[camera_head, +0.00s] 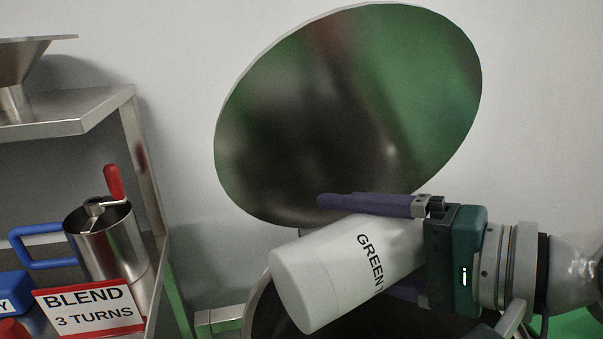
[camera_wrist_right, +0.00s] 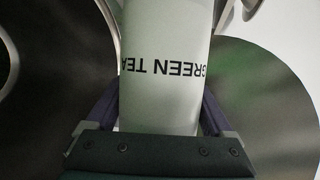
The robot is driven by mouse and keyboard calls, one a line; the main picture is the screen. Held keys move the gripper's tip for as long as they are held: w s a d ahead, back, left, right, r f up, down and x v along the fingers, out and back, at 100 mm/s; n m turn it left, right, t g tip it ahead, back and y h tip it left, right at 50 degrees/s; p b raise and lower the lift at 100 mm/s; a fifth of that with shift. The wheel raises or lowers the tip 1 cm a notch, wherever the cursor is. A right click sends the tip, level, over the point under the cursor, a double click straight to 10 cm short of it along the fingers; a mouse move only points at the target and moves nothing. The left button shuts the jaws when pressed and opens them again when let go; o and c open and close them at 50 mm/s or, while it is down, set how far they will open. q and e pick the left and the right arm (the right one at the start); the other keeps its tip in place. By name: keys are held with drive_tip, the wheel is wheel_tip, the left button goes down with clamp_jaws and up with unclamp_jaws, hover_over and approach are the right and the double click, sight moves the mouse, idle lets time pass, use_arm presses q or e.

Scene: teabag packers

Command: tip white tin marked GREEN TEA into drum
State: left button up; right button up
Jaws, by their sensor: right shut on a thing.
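The white tin marked GREEN TEA (camera_head: 335,275) is held tilted, its left end lower, over the dark mouth of the drum (camera_head: 257,300) at the bottom of the head view. My right gripper (camera_head: 365,250) is shut on the tin, one purple finger above it and the other mostly hidden below. In the right wrist view the tin (camera_wrist_right: 165,30) stands between both fingers, its lettering upside down. I cannot tell whether anything is leaving the tin. My left gripper is in neither view.
A large round metal lid (camera_head: 340,110) stands raised behind the tin, close to the upper finger.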

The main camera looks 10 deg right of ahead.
drive_tip(key=p, duration=0.1)
drive_tip(key=n+h+p, duration=0.1)
drive_tip(key=p, duration=0.1)
drive_tip(key=n+h+p, duration=0.1)
drive_tip(key=shift+s+a+f, duration=0.15)
drive_tip(key=shift+a+f, duration=0.1)
drive_tip(key=shift+a, duration=0.15)
drive_tip(key=n+h+p, duration=0.1)
drive_tip(key=p, duration=0.2)
drive_tip(key=n+h+p, duration=0.1)
drive_tip(key=n+p, duration=0.1)
drive_tip(key=p, duration=0.1)
drive_tip(key=n+h+p, duration=0.1)
drive_tip(key=h+p, duration=0.1)
drive_tip(key=p, duration=0.1)
drive_tip(key=shift+d+n+t, duration=0.25)
drive_tip(key=shift+n+t, duration=0.05)
drive_tip(key=shift+n, duration=0.1)
drive_tip(key=shift+w+d+n+h, duration=0.2)
drive_tip(key=shift+n+h, duration=0.2)
drive_tip(key=shift+d+r+n+t+h+p, duration=0.1)
drive_tip(key=shift+d+n+t+h+p, duration=0.3)
drive_tip(key=shift+n, duration=0.3)
drive_tip(key=shift+w+d+n+h, duration=0.1)
drive_tip(key=shift+n+h, duration=0.2)
drive_tip(key=shift+n, duration=0.1)
drive_tip(key=shift+r, duration=0.1)
